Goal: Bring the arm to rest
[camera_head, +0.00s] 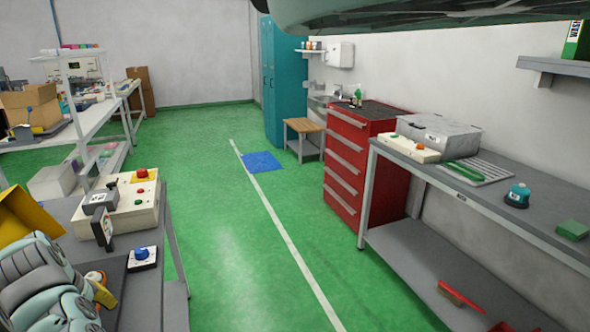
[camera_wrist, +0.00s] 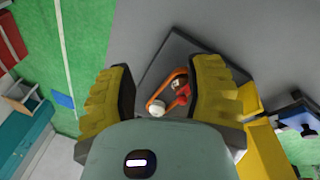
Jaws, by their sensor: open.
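My gripper (camera_wrist: 165,82) is open in the wrist view, its two yellow ridged fingers standing apart. Between the fingers, beyond their tips, a small object (camera_wrist: 181,90) with orange, red and white parts lies on a dark pad (camera_wrist: 178,48). I cannot tell exactly what it is. In the head view my arm fills the lower left corner and partly hides this object (camera_head: 96,277) and the pad (camera_head: 119,275). Nothing appears held between the fingers.
A cream control box (camera_head: 134,205) and a blue button unit (camera_head: 143,258) stand on the near left bench. A yellow bin (camera_head: 22,212) is beside my arm. The right workbench (camera_head: 470,207) carries a grey case (camera_head: 438,135). The green aisle (camera_head: 225,230) is clear.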

